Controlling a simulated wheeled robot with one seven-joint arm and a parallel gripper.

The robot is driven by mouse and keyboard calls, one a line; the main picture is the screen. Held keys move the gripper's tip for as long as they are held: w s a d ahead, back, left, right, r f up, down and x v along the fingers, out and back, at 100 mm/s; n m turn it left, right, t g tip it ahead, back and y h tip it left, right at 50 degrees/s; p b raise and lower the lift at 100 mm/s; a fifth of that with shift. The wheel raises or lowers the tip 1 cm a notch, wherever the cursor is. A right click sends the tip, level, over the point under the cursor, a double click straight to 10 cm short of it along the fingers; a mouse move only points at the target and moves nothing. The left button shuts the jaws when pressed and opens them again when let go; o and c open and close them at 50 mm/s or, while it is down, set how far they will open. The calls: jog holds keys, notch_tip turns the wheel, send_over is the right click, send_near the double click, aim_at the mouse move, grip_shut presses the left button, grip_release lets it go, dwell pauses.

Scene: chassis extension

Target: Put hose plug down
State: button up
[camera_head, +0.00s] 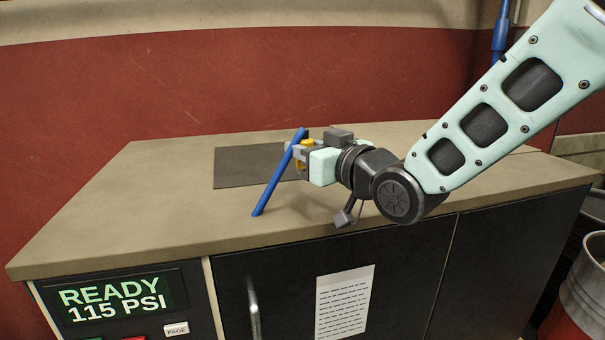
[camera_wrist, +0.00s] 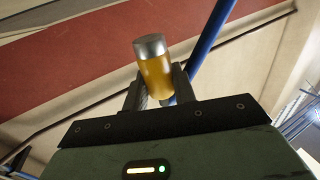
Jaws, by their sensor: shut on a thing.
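The hose plug, a yellow cylinder with a grey metal cap, is between my gripper's fingers in the wrist view (camera_wrist: 154,72); in the head view only small yellow parts of it (camera_head: 307,142) show. My gripper (camera_head: 299,154) is shut on it above the counter, near a dark flat mat (camera_head: 232,169). A blue rod (camera_head: 272,188) slants across my gripper's tip, its lower end over the counter in front of the mat. I cannot tell whether rod and plug are joined. A blue length also shows behind the plug in the wrist view (camera_wrist: 208,47).
The tan counter (camera_head: 140,215) is mostly bare, with free room left of the mat. A red wall stands behind. Below are a display panel (camera_head: 115,300), dark doors with a handle (camera_head: 254,308) and a paper sheet (camera_head: 344,302). A metal drum (camera_head: 585,290) stands at the right.

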notch_tip(320, 180, down, 4)
jog(key=shift+f+p, duration=0.25)
jog(key=shift+p, duration=0.7)
jog(key=shift+f, duration=0.5)
jog(key=shift+f, duration=0.15)
jog(key=o, duration=1)
